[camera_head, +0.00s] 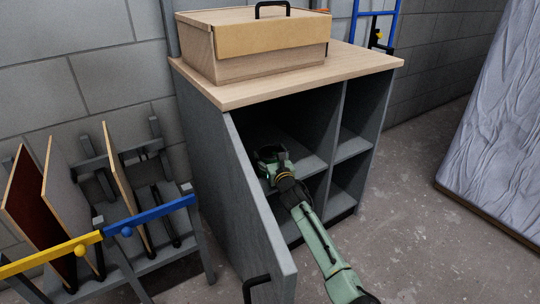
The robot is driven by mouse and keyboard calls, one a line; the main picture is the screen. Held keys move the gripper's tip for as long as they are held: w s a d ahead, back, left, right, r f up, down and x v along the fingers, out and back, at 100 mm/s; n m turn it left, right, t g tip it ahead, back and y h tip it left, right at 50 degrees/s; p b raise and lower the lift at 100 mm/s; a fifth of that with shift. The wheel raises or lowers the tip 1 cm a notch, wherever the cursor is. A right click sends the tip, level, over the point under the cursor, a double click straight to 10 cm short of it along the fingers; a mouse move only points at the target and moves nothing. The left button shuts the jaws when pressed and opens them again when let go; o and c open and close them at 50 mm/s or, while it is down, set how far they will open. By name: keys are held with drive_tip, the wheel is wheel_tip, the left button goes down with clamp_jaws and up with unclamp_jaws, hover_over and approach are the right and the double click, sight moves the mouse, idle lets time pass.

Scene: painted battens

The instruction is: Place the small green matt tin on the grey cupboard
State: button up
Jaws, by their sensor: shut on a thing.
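The grey cupboard (205,135) stands against the wall with a pale wooden top (355,64). Its front is open, with a grey door (262,215) swung out at the left. My green arm reaches in from the lower right. My gripper (267,157) is in the upper left compartment, near the shelf, shut on a small dark greenish thing that looks like the small green matt tin. The tin's outline is hard to tell from my fingers, and I cannot tell whether it touches the shelf.
A wooden box (255,65) with a black handle covers much of the cupboard top. The top's right part is clear. A rack with boards (125,190) stands left of the door. A wrapped panel (500,130) leans at the right.

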drive_tip(key=shift+r, duration=0.1)
drive_tip(key=o, duration=1.9)
drive_tip(key=shift+f, duration=0.2)
drive_tip(key=shift+r, duration=0.1)
drive_tip(key=shift+d, duration=0.1)
drive_tip(key=v, duration=1.2)
